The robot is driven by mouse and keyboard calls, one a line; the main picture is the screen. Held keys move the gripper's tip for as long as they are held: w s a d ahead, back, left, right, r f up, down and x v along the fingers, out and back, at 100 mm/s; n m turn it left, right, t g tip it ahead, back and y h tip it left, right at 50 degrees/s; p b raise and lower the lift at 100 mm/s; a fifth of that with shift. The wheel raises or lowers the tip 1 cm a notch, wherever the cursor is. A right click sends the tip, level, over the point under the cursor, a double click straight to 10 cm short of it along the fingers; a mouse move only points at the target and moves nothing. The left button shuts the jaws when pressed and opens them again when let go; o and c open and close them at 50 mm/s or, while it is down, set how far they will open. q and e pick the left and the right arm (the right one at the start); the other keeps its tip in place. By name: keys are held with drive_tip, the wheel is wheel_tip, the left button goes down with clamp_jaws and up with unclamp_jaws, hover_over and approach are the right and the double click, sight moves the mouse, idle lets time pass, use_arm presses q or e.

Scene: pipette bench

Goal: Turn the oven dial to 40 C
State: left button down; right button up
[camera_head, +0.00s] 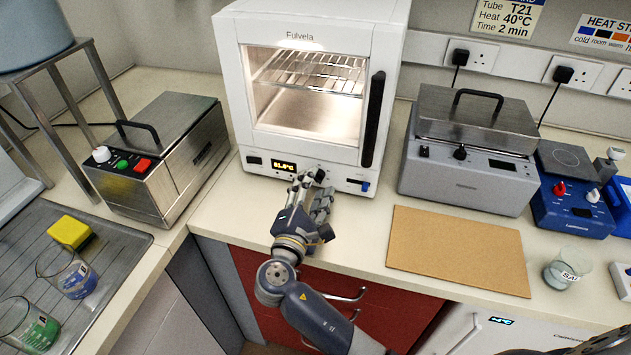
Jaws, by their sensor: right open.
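The white Fulvela oven (240,90) stands against the back wall with a lit window and a wire rack inside. Its small amber display (285,166) shows a temperature too small to read surely. A black dial (320,174) shows on the lower front panel, partly hidden by my fingers. My right gripper (311,190) is open just in front of this panel, its fingers at the dial. I cannot tell if they touch it. My left gripper is not in view.
A steel bath with a black handle (160,150) stands left of the oven. A grey lidded bath (465,180) and a blue hotplate (570,212) stand to the right. A brown board (460,250) lies on the counter. A wall note (508,15) reads "Heat 40°C".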

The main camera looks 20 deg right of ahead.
drive_tip(key=shift+w+d, duration=0.25)
drive_tip(key=shift+w, duration=0.1)
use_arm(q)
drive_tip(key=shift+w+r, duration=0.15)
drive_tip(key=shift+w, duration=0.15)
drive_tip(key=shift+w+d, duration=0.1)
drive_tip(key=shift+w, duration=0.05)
use_arm(e)
drive_tip(key=shift+w, duration=0.1)
clamp_jaws()
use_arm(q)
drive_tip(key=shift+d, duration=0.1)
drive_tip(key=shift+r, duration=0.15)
